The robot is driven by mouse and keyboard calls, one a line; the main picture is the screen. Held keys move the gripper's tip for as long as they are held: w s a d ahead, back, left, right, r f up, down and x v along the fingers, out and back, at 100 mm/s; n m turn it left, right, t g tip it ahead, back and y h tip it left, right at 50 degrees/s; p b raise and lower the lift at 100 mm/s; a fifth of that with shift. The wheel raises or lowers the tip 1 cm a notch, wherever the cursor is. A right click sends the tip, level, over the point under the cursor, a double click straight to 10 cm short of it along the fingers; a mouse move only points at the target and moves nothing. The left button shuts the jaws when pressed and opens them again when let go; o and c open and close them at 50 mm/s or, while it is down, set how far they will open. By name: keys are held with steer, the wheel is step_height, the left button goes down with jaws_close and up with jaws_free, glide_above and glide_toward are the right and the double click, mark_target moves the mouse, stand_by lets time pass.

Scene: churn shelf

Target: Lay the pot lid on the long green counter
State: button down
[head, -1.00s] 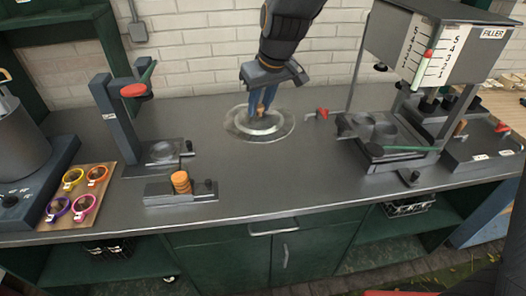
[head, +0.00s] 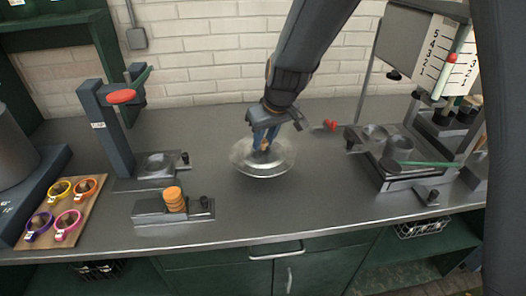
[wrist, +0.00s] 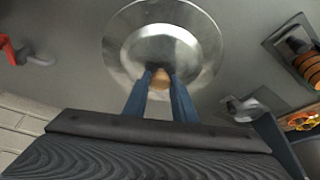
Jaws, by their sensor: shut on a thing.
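The pot lid (head: 262,169) is a round, shiny, see-through disc with a small tan knob. It is held nearly level at the middle of the long counter (head: 330,205), which has a grey top and green cabinet fronts. My gripper (head: 264,144) comes from above and is shut on the knob. In the wrist view, the blue fingers (wrist: 161,82) close on the knob, and the lid (wrist: 165,45) spreads out beyond them. I cannot tell whether the lid's rim touches the counter or hangs just above it.
A press stand (head: 112,130) and a block with orange discs (head: 174,200) stand to the left. A board of coloured rings (head: 62,210) lies farther left. A red-handled tap (head: 330,125) and the filler machine (head: 400,155) are to the right. The counter in front of the lid is clear.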

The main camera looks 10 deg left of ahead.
mark_target(266, 144)
steer(key=shift+f, duration=2)
steer(key=shift+f, duration=0.2)
steer(key=c, duration=1.5)
jaws_free()
steer(key=shift+o, duration=0.2)
steer(key=shift+r, duration=0.2)
steer(key=shift+r, duration=0.3)
steer(key=b+v, duration=0.2)
steer(key=v, duration=0.9)
steer(key=shift+s+r, duration=0.15)
steer(key=shift+s, duration=0.05)
steer(key=shift+d, duration=0.1)
